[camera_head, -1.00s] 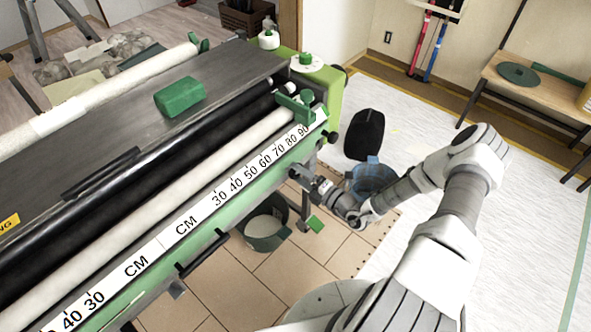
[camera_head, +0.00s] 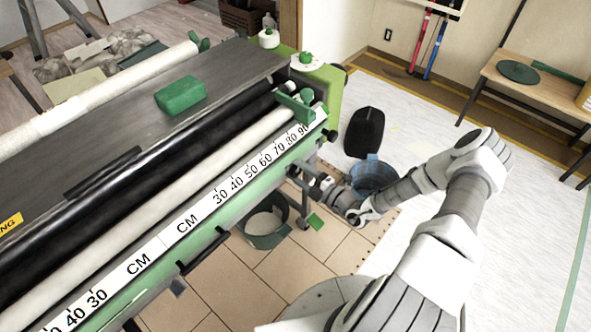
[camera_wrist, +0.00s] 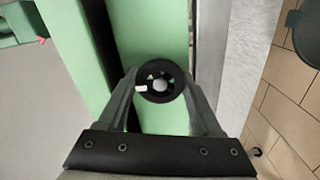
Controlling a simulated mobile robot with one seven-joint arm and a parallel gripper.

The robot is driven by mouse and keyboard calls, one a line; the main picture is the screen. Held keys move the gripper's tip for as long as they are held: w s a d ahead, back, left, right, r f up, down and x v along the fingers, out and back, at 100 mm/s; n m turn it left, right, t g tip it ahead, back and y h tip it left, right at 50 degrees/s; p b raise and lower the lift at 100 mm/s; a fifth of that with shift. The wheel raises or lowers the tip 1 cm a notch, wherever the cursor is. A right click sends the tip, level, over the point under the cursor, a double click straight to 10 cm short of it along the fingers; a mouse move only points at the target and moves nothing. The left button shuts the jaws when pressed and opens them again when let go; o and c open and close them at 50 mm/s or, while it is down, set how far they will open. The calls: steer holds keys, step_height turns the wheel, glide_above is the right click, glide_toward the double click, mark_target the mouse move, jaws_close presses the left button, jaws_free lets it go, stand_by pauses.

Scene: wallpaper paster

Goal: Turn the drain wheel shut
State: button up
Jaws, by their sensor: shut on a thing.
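The drain wheel (camera_wrist: 160,95) is a small black ring with spokes, a pale centre and a white mark at its lower left. It sits on the green machine side (camera_wrist: 150,30). In the wrist view my gripper (camera_wrist: 159,79) has one finger on each side of the wheel, closed on its rim. In the head view my gripper (camera_head: 318,184) is low at the machine's near right end. The wheel cannot be made out clearly there.
The pasting machine (camera_head: 190,227) fills the left side. A green bucket (camera_head: 265,239) stands on the tiles below it. A blue bucket (camera_head: 373,178) and a black object (camera_head: 364,131) stand close behind my forearm. The floor at right is clear.

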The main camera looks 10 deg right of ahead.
steer(key=o, duration=1.4)
steer(key=shift+c, duration=0.2)
steer(key=v, duration=1.7)
steer(key=shift+s+p, duration=0.15)
steer(key=shift+p, duration=0.25)
steer(key=shift+d, duration=0.1)
